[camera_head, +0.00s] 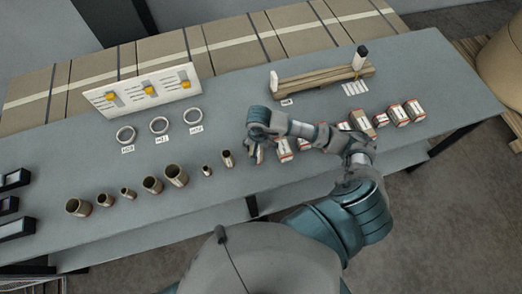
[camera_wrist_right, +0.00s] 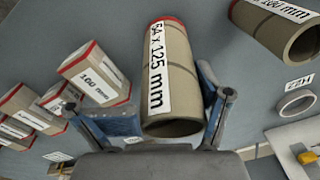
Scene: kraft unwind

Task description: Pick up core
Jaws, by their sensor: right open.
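A brown cardboard core (camera_wrist_right: 180,70) with a red rim and a white label ending in "125 mm" fills the middle of the right wrist view. My right gripper (camera_wrist_right: 163,108) is open, with one blue finger on each side of this core. Contact cannot be told. In the head view my right gripper (camera_head: 256,147) is over the middle of the table, and its hand partly hides what is under it. A row of several cores (camera_head: 152,185) stands to its left, the nearest being a small core (camera_head: 228,158). My left gripper is not in view.
Labelled boxes (camera_head: 395,115) run along the table's right side, partly behind my arm. Several rings (camera_head: 159,125) and a white board (camera_head: 142,92) with yellow parts lie behind the cores. A wooden rack (camera_head: 320,82) stands at the back. Black trays (camera_head: 14,203) are far left.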

